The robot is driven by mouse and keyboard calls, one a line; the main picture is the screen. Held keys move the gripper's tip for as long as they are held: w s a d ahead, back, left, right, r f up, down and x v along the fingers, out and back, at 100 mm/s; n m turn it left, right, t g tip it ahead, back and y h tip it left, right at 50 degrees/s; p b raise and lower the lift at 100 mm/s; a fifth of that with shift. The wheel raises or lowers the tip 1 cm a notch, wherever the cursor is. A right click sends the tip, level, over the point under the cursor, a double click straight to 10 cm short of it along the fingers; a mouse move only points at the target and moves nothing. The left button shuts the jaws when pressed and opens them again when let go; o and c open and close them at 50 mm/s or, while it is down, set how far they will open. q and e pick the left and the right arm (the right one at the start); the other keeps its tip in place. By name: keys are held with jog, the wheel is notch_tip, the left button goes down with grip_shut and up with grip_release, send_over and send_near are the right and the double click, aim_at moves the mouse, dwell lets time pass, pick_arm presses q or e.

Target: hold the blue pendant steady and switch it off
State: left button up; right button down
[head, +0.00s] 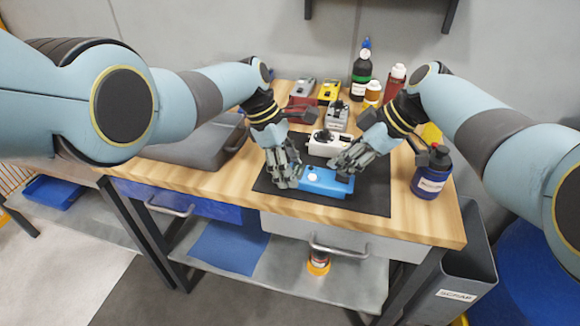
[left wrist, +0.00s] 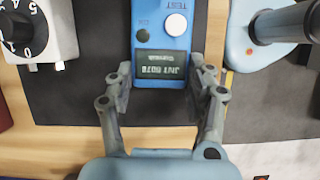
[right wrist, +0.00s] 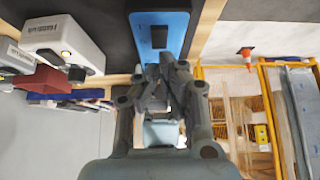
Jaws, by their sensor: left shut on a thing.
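The blue pendant (head: 325,182) lies flat on the black mat (head: 373,195). My left gripper (head: 284,178) is shut on its left end; in the left wrist view the fingers (left wrist: 160,82) clasp both sides of the pendant (left wrist: 160,28) beside its dark display. A white round TEST button (left wrist: 176,25) and a small dark lamp (left wrist: 143,35) show there. My right gripper (head: 345,163) is above the pendant's right end. In the right wrist view its fingertips (right wrist: 165,68) are together, close to the pendant (right wrist: 176,22) and its black rocker switch (right wrist: 159,37). I cannot tell whether they touch.
A white device (head: 330,143) stands just behind the pendant. Grey, yellow and red devices, and bottles, stand further back. A dark blue bottle (head: 431,172) is at the right, beside my right arm. A grey case (head: 190,148) lies at the left. The mat's front right is clear.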

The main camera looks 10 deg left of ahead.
aim_at(340, 177)
dwell(0.3)
notch_tip(340, 177, up, 6)
dwell(0.6)
jog(key=shift+a+r, duration=0.1)
jog(key=d+r+y, duration=0.3)
jog(key=d, duration=0.6)
jog(key=shift+y, duration=0.3)
jog(key=shift+s+f, duration=0.1)
